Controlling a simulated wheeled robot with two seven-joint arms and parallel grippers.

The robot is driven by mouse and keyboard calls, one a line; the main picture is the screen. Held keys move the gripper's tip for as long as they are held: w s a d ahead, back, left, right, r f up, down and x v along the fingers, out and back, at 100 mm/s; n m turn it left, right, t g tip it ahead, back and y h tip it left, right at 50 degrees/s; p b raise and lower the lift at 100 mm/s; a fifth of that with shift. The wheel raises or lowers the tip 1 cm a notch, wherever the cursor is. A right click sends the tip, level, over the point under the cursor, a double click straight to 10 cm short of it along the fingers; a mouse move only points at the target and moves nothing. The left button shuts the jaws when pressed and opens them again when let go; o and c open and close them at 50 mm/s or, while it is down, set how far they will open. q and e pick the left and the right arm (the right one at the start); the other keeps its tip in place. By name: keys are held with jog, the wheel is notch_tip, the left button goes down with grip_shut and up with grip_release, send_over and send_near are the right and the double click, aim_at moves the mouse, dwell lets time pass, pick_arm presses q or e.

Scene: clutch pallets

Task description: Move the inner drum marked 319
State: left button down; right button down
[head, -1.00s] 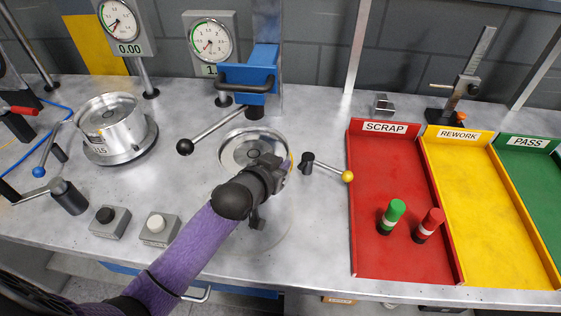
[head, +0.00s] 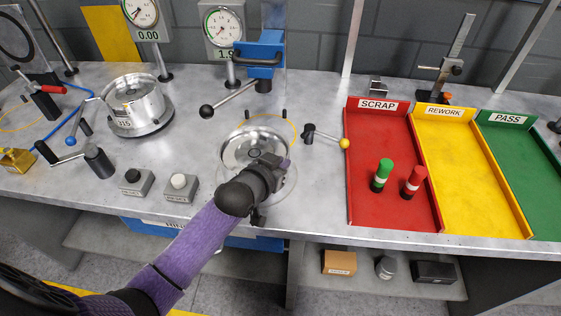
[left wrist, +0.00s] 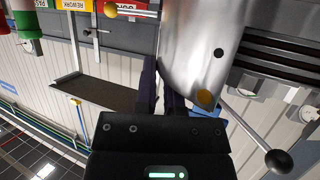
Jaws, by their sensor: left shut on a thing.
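A silver drum (head: 240,152) with a dished top is at mid-bench in the head view. My left gripper (head: 272,165) is shut on its near right edge. In the left wrist view the fingers (left wrist: 163,95) close against the drum's shiny curved wall (left wrist: 195,50). I cannot read a number on this drum, and my wrist hides part of it. Another silver drum (head: 133,100), with a label that seems to read 315, sits on a dark round base at the left. My right gripper is not in view.
A yellow ring and two dark pins (head: 284,113) show behind the held drum. A yellow-knobbed lever (head: 344,143) stands to its right, a black-knobbed lever (head: 206,112) behind. Red scrap (head: 390,215), yellow rework (head: 480,190) and green pass trays (head: 528,165) lie right.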

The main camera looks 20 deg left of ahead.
pick_arm(q)
jog(key=shift+s+f, duration=0.25)
jog(key=shift+f, duration=0.1)
jog(key=c, duration=0.7)
grip_release()
jog(key=shift+d, duration=0.1)
jog(key=shift+o, duration=0.2)
jog(key=shift+r, duration=0.15)
jog(key=shift+s+r, duration=0.15)
jog(key=p+v, duration=0.3)
jog(key=v, duration=0.6)
jog(key=shift+s, duration=0.25)
jog(key=shift+r, duration=0.15)
